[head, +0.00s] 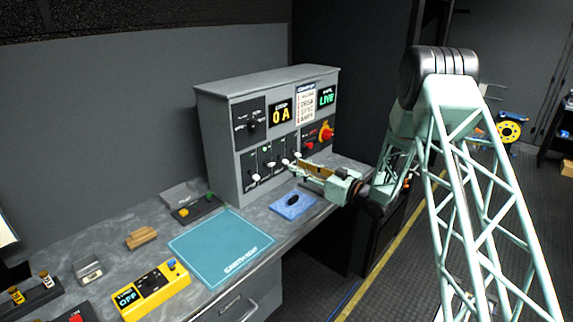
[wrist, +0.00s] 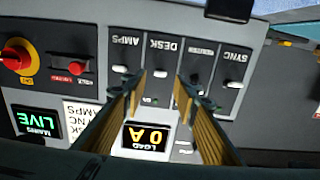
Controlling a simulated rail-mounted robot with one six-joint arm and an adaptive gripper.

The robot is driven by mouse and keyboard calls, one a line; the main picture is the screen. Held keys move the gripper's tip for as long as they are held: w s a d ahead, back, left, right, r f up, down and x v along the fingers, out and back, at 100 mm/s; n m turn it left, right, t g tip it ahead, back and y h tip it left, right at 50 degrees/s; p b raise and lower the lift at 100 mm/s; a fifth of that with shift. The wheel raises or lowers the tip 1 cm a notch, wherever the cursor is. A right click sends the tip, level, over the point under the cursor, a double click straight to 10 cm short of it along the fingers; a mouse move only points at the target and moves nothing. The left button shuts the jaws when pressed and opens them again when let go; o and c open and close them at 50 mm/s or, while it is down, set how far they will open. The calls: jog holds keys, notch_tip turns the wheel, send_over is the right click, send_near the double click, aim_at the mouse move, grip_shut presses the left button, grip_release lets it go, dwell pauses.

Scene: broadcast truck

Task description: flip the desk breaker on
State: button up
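The grey breaker panel (head: 226,150) stands at the back of the desk. In the wrist view it appears upside down, with a row of switches labelled AMPS, DESK, SYNC and one I cannot read. The DESK breaker (wrist: 160,73) has a white lever tip, seen between my fingers; which way it is thrown is hard to tell. The AMPS breaker (wrist: 120,68) is left of it and the SYNC breaker (wrist: 233,85) farther right. My gripper (head: 291,166) is at the panel's right-hand switches. Its fingers (wrist: 160,92) are open, one on each side of the DESK lever; contact is unclear.
The load display (wrist: 145,136) reads 0 A and the mains display (wrist: 38,121) reads LIVE. A red knob (head: 326,134) is right of the breakers. A blue pad (head: 302,207) with a dark object, a teal mat (head: 199,245) and a yellow box (head: 164,293) lie on the desk.

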aim_at(287, 162)
jog(key=shift+b+x, duration=0.4)
jog(key=shift+x, duration=3)
jog(key=c, duration=0.9)
jog(key=shift+o, duration=0.2)
jog(key=shift+s+r+g+h+p, duration=0.1)
jog(key=shift+r+g+h+p, duration=0.5)
jog(key=shift+p, duration=0.8)
jog(key=h+p, duration=0.1)
jog(key=p, duration=0.2)
jog(key=g+h+p, duration=0.1)
jog(key=p, duration=0.2)
jog(key=shift+r, duration=0.25)
jog(key=g+h+p, duration=0.1)
jog(key=p, duration=0.3)
jog(key=r+h+p, duration=0.1)
jog(key=p, duration=0.3)
jog(key=shift+a+g, duration=0.1)
jog(key=shift+g, duration=0.3)
jog(key=shift+f+g+h+p, duration=0.1)
jog(key=shift+g+h+p, duration=0.3)
jog(key=shift+p, duration=1.5)
